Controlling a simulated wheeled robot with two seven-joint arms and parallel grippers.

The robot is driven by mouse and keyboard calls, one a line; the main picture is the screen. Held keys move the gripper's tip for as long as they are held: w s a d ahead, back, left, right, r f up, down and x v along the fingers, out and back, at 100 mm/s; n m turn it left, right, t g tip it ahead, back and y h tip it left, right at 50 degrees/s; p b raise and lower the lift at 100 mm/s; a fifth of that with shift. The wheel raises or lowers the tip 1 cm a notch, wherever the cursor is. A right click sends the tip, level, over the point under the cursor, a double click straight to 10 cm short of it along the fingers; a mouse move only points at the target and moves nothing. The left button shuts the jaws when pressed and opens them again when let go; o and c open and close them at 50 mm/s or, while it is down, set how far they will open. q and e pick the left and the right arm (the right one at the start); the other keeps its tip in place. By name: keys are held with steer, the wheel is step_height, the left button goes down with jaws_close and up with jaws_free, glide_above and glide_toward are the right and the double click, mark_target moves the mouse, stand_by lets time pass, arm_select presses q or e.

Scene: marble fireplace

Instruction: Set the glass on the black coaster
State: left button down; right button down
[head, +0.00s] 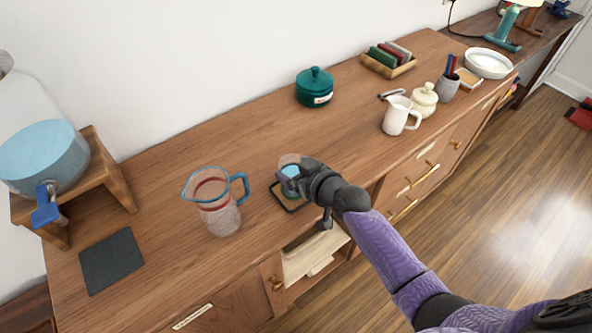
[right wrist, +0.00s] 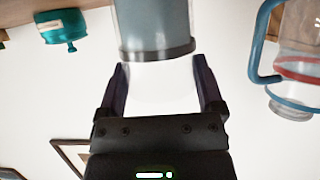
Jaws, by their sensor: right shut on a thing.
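The glass (head: 289,160) is clear with a bluish band. My right gripper (head: 291,180) is shut on it, above the wooden cabinet top, and hides much of it in the head view. In the right wrist view the glass (right wrist: 155,25) shows upside down beyond the fingers (right wrist: 163,85). A black-edged square (head: 290,206) lies below and around the held glass; I cannot tell whether the glass touches it. A plain black square coaster (head: 111,261) lies flat and empty at the left front. My left gripper is out of view.
A measuring jug (head: 222,222) with a blue handle stands just left of the glass. A blue pot (head: 45,160) sits on a wooden stand (head: 110,180). A teal lidded pot (head: 314,90) stands behind, a white pitcher (head: 397,116) to the right.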

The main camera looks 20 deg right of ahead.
jaws_free()
steer(key=shift+f, duration=0.1)
steer(key=shift+s+d+r, duration=0.1)
steer(key=shift+s+r, duration=0.05)
steer(key=shift+r, duration=0.15)
steer(key=p+v, duration=0.4)
steer(key=v, duration=0.7)
steer(key=s+d+f+m+g+h, duration=0.1)
steer(key=s+d+f+g+h, duration=0.15)
steer(key=s+f, duration=0.65)
steer(key=s+d+f+m+g+h, duration=0.15)
steer(key=s+f+g, duration=0.3)
steer(key=f, duration=0.85)
steer(key=s+a+f+g+b, duration=0.1)
steer(key=s+f, duration=0.2)
steer(key=s, duration=0.3)
steer(key=s+f+g+b, duration=0.1)
steer(key=s+f+g, duration=0.1)
steer(key=s+f, duration=0.2)
steer(key=s+a+f+n+g, duration=0.1)
steer(key=s+f+g, duration=0.1)
steer(key=s, duration=0.7)
steer(key=shift+s+a+f+h+b, duration=0.35)
steer(key=shift+s+f+h+b, duration=0.05)
steer(key=shift+f, duration=0.4)
